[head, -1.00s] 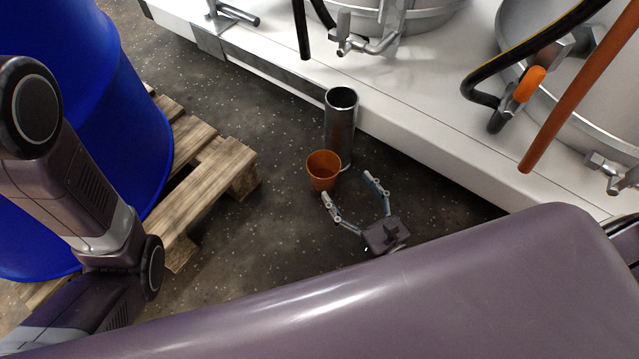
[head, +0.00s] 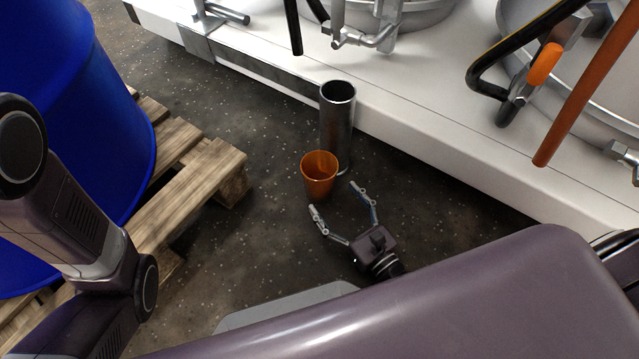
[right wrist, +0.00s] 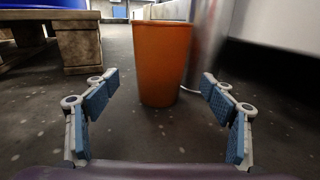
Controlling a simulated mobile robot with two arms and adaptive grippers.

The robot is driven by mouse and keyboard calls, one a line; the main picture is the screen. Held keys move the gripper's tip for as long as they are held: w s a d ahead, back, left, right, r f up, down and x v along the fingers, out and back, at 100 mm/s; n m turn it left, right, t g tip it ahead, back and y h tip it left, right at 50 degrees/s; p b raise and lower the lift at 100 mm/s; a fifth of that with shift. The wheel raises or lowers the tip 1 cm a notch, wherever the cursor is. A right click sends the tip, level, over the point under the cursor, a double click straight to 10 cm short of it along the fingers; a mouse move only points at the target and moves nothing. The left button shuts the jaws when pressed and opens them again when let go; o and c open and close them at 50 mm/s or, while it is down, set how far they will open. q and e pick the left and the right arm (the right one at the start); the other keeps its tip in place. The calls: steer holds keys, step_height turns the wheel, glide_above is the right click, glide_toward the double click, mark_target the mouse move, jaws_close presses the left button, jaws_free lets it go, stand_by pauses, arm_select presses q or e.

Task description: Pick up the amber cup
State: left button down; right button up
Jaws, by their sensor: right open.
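The amber cup (head: 319,178) stands in front of a metal cylinder, near the middle of the head view. It also shows upright in the right wrist view (right wrist: 161,62), centred ahead of the fingers. My right gripper (head: 334,199) is open, its two fingers spread and pointing at the cup. In the right wrist view the fingers (right wrist: 160,112) are wide apart with the cup beyond their tips, and nothing is between them. My left gripper is not in view.
A metal cylinder (head: 337,118) stands right behind the cup, beside a white platform (head: 430,140) with tanks and pipes. A wooden pallet (head: 195,200) with a blue drum (head: 75,110) is at left. Dark speckled floor (head: 265,235) is clear between the pallet and the gripper.

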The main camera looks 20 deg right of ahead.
mark_target(328, 193)
steer(key=b+x, duration=0.1)
steer(key=x, duration=0.3)
steer(key=shift+w+a+f, duration=0.1)
steer(key=shift+f, duration=0.05)
steer(key=shift+w, duration=0.25)
steer(key=shift+c, duration=0.4)
steer(key=c, duration=1.3)
steer(key=shift+c, duration=0.3)
steer(key=shift+r, duration=0.2)
